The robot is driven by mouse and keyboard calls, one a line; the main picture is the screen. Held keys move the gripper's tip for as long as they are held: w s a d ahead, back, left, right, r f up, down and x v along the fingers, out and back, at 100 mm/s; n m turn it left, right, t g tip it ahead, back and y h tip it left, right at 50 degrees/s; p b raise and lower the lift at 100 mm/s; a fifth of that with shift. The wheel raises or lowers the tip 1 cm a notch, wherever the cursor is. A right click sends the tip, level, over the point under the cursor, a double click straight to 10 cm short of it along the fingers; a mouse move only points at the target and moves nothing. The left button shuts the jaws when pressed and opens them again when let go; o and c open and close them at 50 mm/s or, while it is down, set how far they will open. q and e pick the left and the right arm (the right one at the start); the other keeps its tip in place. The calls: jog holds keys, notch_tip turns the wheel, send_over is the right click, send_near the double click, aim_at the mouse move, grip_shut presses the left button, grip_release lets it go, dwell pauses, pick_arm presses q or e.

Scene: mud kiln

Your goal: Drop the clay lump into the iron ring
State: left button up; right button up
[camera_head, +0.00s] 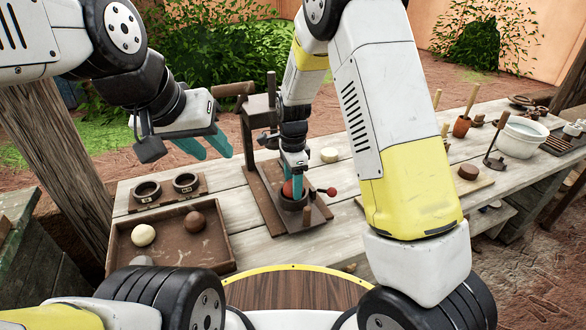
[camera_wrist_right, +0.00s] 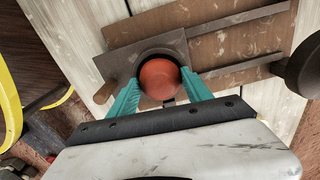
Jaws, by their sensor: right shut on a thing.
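The orange-red clay lump (camera_head: 287,190) is held between the teal fingers of my right gripper (camera_head: 293,182). In the right wrist view the lump (camera_wrist_right: 160,79) sits between the two fingertips (camera_wrist_right: 160,90). The dark iron ring (camera_head: 293,204) is directly below the lump, on a brown wooden stand. In the right wrist view the ring's rim (camera_wrist_right: 160,51) shows around the lump's far side. I cannot tell how far the lump is above or inside the ring. My left gripper (camera_head: 219,149) is open and empty, raised above the table at the left.
A brown tray (camera_head: 125,262) with a pale ball (camera_head: 143,235) and a brown ball (camera_head: 195,222) is at the left. Two labelled cups (camera_head: 167,188) stand behind it. A red-knobbed lever (camera_head: 331,192) is right of the ring. A white bowl (camera_head: 521,137) is far right.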

jog(key=shift+f, duration=0.15)
jog(key=o, duration=1.7)
jog(key=shift+c, duration=0.2)
notch_tip(320, 180, up, 8)
jog(key=shift+d+r, duration=0.1)
jog(key=shift+r, duration=0.05)
jog(key=s+d+r+n+t+y, duration=0.15)
jog(key=s+d+r+n, duration=0.35)
jog(key=r, duration=0.5)
jog(key=s+d+r+n+t, duration=0.2)
jog(key=s+d+r+n, duration=0.2)
jog(key=s, duration=0.4)
jog(key=s+d+r+n+t, duration=0.2)
jog(key=s+d+r+n, duration=0.2)
jog(key=s, duration=0.5)
jog(key=shift+d+r+n+t+y, duration=0.2)
jog(key=shift+d+n+t+y, duration=0.25)
jog(key=shift+n, duration=0.45)
